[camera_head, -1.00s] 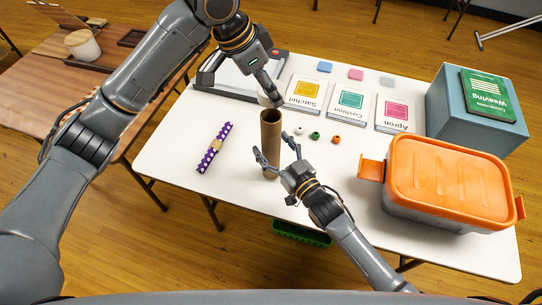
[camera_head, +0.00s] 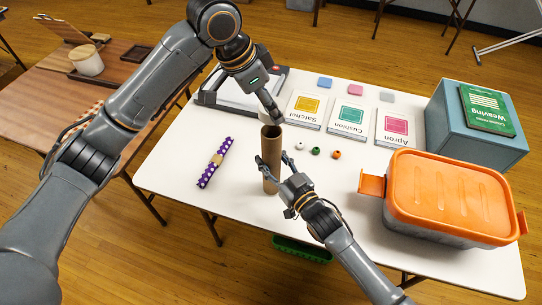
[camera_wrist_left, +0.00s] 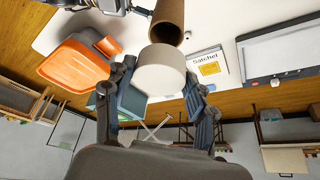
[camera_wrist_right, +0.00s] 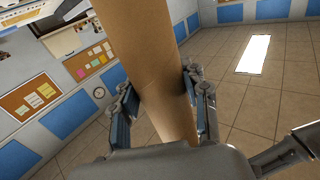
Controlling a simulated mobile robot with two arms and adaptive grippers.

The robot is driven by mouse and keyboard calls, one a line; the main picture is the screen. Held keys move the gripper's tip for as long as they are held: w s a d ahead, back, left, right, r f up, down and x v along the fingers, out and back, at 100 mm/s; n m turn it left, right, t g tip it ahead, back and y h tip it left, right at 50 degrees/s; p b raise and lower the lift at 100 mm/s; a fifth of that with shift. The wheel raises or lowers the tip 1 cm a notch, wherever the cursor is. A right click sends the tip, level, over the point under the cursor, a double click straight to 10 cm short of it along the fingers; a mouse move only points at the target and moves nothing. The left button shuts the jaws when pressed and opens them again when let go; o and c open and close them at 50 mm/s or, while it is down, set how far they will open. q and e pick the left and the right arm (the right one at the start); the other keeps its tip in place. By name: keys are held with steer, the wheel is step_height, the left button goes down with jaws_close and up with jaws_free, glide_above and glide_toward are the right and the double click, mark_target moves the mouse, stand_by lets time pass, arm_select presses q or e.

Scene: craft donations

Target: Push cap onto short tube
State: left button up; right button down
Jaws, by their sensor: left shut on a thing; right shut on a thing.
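The short brown cardboard tube (camera_head: 271,158) stands upright over the white table, its open top end showing. My right gripper (camera_head: 275,172) is shut on the tube's lower part; the right wrist view shows the tube (camera_wrist_right: 150,75) between both fingers. My left gripper (camera_head: 274,112) is just above and behind the tube's open end. In the left wrist view it is shut on a white round cap (camera_wrist_left: 159,72), with the tube (camera_wrist_left: 167,22) close beyond it. The head view mostly hides the cap behind the left fingers. I cannot tell whether cap and tube touch.
A purple dotted roll (camera_head: 215,163) lies left of the tube. Small white, green and orange beads (camera_head: 316,151) lie to its right. Labelled pattern packets (camera_head: 349,117) lie behind, and an orange-lidded box (camera_head: 452,193) stands right. The table's front left (camera_head: 175,180) is clear.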

arm_select(q)
glide_above(269, 129)
steer(key=s, duration=0.2)
steer(key=shift+s+f, duration=0.2)
steer(key=shift+f, duration=2.1)
steer(key=shift+f, duration=0.1)
steer(key=shift+f, duration=0.8)
steer(key=shift+f, duration=0.65)
steer(key=o, duration=0.9)
steer(key=shift+r, duration=0.1)
